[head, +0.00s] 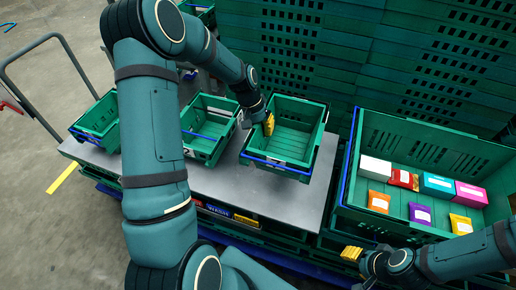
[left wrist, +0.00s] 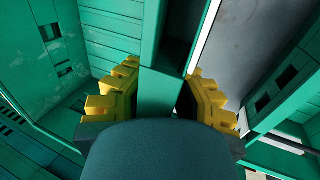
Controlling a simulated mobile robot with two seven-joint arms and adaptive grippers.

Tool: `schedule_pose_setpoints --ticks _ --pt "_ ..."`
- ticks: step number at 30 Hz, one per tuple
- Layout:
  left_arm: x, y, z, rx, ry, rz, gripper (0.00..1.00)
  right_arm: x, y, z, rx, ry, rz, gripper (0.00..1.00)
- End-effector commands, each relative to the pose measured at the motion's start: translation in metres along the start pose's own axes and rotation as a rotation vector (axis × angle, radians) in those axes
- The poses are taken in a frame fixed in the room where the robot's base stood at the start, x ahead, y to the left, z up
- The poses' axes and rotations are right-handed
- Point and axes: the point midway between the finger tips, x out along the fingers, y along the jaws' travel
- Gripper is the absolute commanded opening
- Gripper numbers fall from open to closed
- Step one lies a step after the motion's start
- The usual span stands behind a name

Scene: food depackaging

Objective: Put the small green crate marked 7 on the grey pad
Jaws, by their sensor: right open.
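Three small green crates are in the head view: a left one (head: 98,122), a middle one (head: 206,148) and a right one (head: 290,172). I cannot read a 7 on any of them. My left gripper (head: 268,122) is at the left wall of the right crate. In the left wrist view its yellow fingers (left wrist: 162,88) stand on both sides of a green crate wall (left wrist: 160,92) and close on it. The grey surface (head: 310,200) lies below; I cannot make out a separate pad. My right gripper (head: 352,254) is open and empty, lower right.
A large green crate (head: 345,190) with several coloured packets and boxes stands at the right. Tall stacks of green crates (head: 390,60) rise behind. A cart handle (head: 60,40) is at the left. Grey surface is bare in front of the right crate.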

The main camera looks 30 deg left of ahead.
Motion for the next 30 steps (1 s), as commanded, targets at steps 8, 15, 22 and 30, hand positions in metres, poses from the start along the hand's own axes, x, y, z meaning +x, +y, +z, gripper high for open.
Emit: schedule_pose_setpoints --ticks 8,15,22,30 --pt "0.038 -0.013 0.000 0.000 -0.001 0.000 0.00 0.009 0.004 -0.001 -0.001 0.005 0.000 0.47" --pt "0.065 -0.023 0.000 0.000 -0.002 0.000 0.00 0.016 0.006 -0.002 -0.001 0.008 0.000 0.47" --pt "0.071 -0.025 0.000 0.001 0.001 -0.001 0.00 0.016 0.006 -0.002 -0.001 0.009 0.000 0.47" --pt "0.074 -0.026 0.000 0.000 -0.001 -0.001 0.22 0.018 0.007 -0.002 -0.001 0.010 0.001 0.47"
